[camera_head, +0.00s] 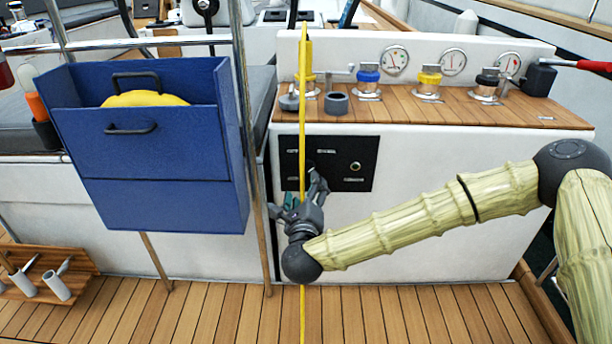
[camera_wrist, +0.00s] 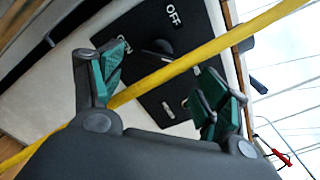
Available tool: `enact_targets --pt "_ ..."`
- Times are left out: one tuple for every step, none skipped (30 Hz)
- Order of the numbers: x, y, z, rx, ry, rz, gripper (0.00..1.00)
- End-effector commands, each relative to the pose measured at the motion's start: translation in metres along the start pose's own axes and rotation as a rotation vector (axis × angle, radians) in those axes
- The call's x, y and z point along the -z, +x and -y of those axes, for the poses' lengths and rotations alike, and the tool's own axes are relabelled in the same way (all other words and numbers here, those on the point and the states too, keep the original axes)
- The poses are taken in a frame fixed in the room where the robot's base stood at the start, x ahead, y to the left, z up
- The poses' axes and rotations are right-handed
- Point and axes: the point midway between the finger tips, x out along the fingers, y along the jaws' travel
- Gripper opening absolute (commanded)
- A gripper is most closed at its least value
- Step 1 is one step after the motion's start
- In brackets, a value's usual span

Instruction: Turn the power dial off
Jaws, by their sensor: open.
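The black switch panel (camera_head: 368,150) is on the white console front, partly hidden by my gripper and a yellow line. In the wrist view the dark power dial (camera_wrist: 157,49) shows on this panel (camera_wrist: 140,28), between an OFF label (camera_wrist: 173,15) and a partly covered ON label (camera_wrist: 112,73). I cannot tell which label the dial points to. My gripper (camera_head: 297,193) is at the panel's lower left in the head view. In the wrist view my gripper (camera_wrist: 165,77) is open, its green-padded fingers apart and apparently empty, with the dial beyond them.
The yellow line (camera_head: 302,120) runs vertically before the panel and crosses diagonally between the fingers in the wrist view (camera_wrist: 190,58). A blue box (camera_head: 150,160) stands left of my gripper. Winches and gauges line the wooden console top (camera_head: 400,105).

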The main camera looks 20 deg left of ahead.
Motion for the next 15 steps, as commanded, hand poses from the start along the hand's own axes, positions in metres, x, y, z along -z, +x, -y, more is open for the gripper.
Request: enact_targets --pt "0.001 0.008 -0.001 0.003 0.0 0.001 0.75" --pt "0.001 0.012 -0.001 0.003 -0.001 0.001 0.75" --pt "0.002 0.019 -0.001 0.002 -0.001 0.001 0.75" --pt "0.002 0.024 -0.002 0.002 -0.001 0.0 0.75" --pt "0.002 0.029 -0.002 0.002 -0.001 0.0 0.75" --pt "0.002 0.036 -0.002 0.002 -0.001 0.0 0.75" --pt "0.002 0.04 -0.002 0.002 -0.001 -0.001 0.75" --pt "0.002 0.045 -0.002 0.001 -0.001 -0.001 0.75" --pt "0.002 0.052 -0.002 0.001 -0.001 0.0 0.75" --pt "0.002 0.056 -0.002 0.001 -0.002 0.0 0.75" --pt "0.002 0.061 -0.002 0.001 -0.002 0.0 0.75" --pt "0.002 0.066 -0.001 0.001 -0.002 0.0 0.75" --pt "0.002 0.07 -0.001 0.001 -0.002 0.0 0.75" --pt "0.002 0.073 -0.001 0.001 -0.002 0.0 0.75" --pt "0.002 0.077 -0.001 0.001 -0.002 0.0 0.75"
